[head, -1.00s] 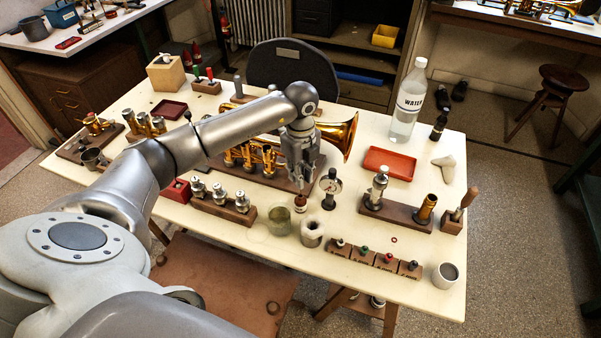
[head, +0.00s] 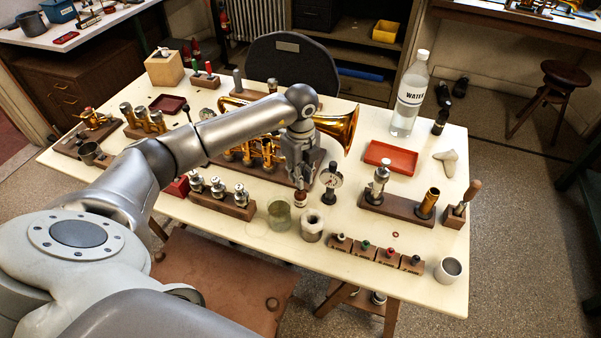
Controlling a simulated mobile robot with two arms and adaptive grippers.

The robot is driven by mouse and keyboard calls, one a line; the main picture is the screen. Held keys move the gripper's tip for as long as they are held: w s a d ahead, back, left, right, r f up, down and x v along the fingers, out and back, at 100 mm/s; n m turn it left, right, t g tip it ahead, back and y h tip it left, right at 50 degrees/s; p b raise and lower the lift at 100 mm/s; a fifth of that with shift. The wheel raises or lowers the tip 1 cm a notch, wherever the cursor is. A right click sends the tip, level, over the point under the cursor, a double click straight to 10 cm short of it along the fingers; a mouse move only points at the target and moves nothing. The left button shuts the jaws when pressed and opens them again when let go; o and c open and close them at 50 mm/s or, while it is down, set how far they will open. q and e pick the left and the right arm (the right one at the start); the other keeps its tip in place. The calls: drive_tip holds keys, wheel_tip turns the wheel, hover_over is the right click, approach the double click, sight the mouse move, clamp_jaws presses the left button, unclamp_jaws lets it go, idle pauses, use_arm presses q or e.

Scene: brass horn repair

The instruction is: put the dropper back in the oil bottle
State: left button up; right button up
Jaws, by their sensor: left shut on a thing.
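My left gripper (head: 299,181) reaches in from the left over the middle of the table and points down. It is shut on a small dark thing that looks like the dropper, mostly hidden between the fingers. Directly below the fingertips stands a small reddish-brown bottle (head: 301,199), which looks like the oil bottle, upright on the table. The dropper's tip is too small to make out, so I cannot tell whether it is inside the bottle neck. My right gripper is not in view.
Close by stand a glass jar (head: 279,214), a pale holed pot (head: 312,226), a dial gauge (head: 330,183) and a wooden valve rack (head: 222,204). A brass horn (head: 338,130) lies behind. A red tray (head: 391,157) and water bottle (head: 409,98) are at the right.

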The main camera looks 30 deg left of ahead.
use_arm(q)
drive_tip(key=shift+f+b, duration=0.95)
drive_tip(key=shift+f, duration=0.65)
drive_tip(key=o, duration=0.8)
drive_tip(key=shift+r, duration=0.15)
wheel_tip(320, 180, up, 12)
drive_tip(key=shift+f, duration=0.1)
